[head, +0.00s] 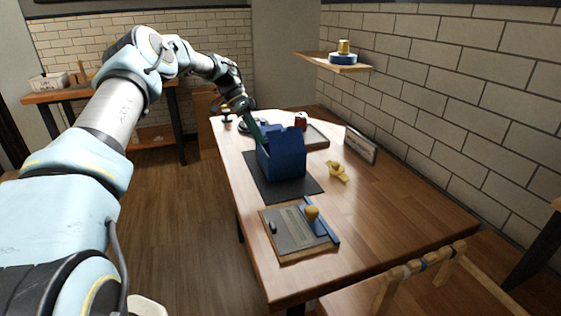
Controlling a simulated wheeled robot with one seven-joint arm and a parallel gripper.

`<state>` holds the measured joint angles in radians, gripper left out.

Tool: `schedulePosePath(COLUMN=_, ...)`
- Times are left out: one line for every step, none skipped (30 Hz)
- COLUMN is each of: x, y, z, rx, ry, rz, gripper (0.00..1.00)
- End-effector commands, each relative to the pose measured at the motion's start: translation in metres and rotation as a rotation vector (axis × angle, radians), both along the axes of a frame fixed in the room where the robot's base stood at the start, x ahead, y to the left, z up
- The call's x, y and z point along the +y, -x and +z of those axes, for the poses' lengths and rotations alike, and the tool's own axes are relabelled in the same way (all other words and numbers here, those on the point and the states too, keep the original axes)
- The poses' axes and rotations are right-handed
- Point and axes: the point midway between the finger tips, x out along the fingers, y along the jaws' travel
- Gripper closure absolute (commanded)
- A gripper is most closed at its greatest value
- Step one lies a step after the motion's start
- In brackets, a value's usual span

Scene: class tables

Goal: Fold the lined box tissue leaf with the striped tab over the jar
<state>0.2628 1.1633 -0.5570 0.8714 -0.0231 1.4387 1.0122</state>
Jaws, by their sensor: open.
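A blue box (281,161) stands on a dark mat (310,186) on the wooden table. A blue upright panel rises at its back right. A green strip (253,130) slants up from the box's left side toward my gripper; I cannot tell whether it is a tissue leaf. My gripper (241,106) is above and left of the box, at the end of my outstretched arm. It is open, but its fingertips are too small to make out. No striped tab can be made out. The inside of the box is hidden, and no jar can be made out there.
A grey board with a yellow-knobbed blue bar (311,213) lies in front. A yellow object (338,171) and a sign block (361,145) are to the right. A tray (317,138) and a red can (301,121) stand behind. The table's right front is clear.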

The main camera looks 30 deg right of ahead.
Motion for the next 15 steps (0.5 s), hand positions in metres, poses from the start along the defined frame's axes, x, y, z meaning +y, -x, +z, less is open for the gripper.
schedulePosePath(x=0.004, y=-0.001, z=0.002, rx=-0.001, ry=-0.001, rz=0.001, gripper=0.55)
schedulePosePath(x=0.006, y=-0.002, z=0.003, rx=-0.001, ry=-0.001, rz=0.001, gripper=0.55)
schedulePosePath(x=0.009, y=-0.003, z=0.004, rx=-0.001, ry=0.000, rz=0.002, gripper=0.55)
schedulePosePath(x=0.011, y=-0.004, z=0.005, rx=-0.001, ry=0.000, rz=0.003, gripper=0.55)
schedulePosePath(x=0.013, y=-0.004, z=0.005, rx=-0.001, ry=0.000, rz=0.003, gripper=0.55)
schedulePosePath(x=0.016, y=-0.005, z=0.007, rx=-0.001, ry=0.000, rz=0.003, gripper=0.55)
schedulePosePath(x=0.018, y=-0.005, z=0.007, rx=0.000, ry=0.000, rz=0.002, gripper=0.55)
schedulePosePath(x=0.020, y=-0.006, z=0.008, rx=-0.001, ry=0.000, rz=0.002, gripper=0.55)
schedulePosePath(x=0.023, y=-0.007, z=0.009, rx=0.000, ry=0.000, rz=0.001, gripper=0.55)
schedulePosePath(x=0.025, y=-0.007, z=0.009, rx=0.000, ry=0.000, rz=0.001, gripper=0.55)
schedulePosePath(x=0.027, y=-0.008, z=0.010, rx=0.000, ry=0.000, rz=0.001, gripper=0.55)
schedulePosePath(x=0.030, y=-0.009, z=0.011, rx=0.000, ry=0.000, rz=0.001, gripper=0.55)
schedulePosePath(x=0.032, y=-0.009, z=0.012, rx=0.000, ry=0.000, rz=0.001, gripper=0.55)
schedulePosePath(x=0.034, y=-0.010, z=0.013, rx=-0.001, ry=0.000, rz=0.002, gripper=0.55)
schedulePosePath(x=0.036, y=-0.011, z=0.013, rx=-0.001, ry=0.000, rz=0.002, gripper=0.55)
